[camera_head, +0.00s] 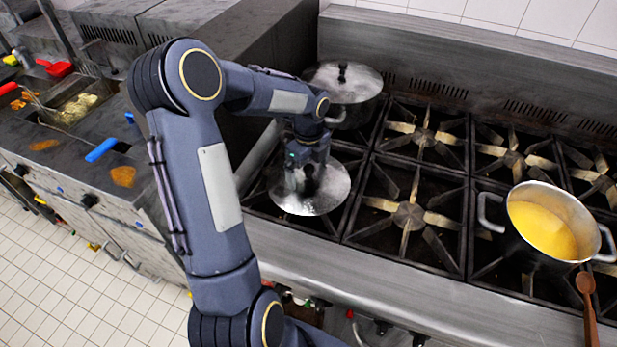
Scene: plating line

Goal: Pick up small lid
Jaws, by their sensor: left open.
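A round metal lid (318,200) lies flat over the front left burner of the stove, apart from any pot. My left gripper (309,190) is directly above the middle of this lid, pointing down, with its jaws open around or just over the dark knob. The fingers and wrist hide part of the lid and most of the knob, so I cannot tell if they touch it. A second metal lid (358,84) with a black knob covers a pot at the back left of the stove. My right gripper is not in view.
A pot of yellow soup (541,224) stands at the front right, with a wooden spoon (587,300) beside it. The middle burners (408,215) are bare. A fryer station with blue-handled (101,150) and red-handled tools is at the left.

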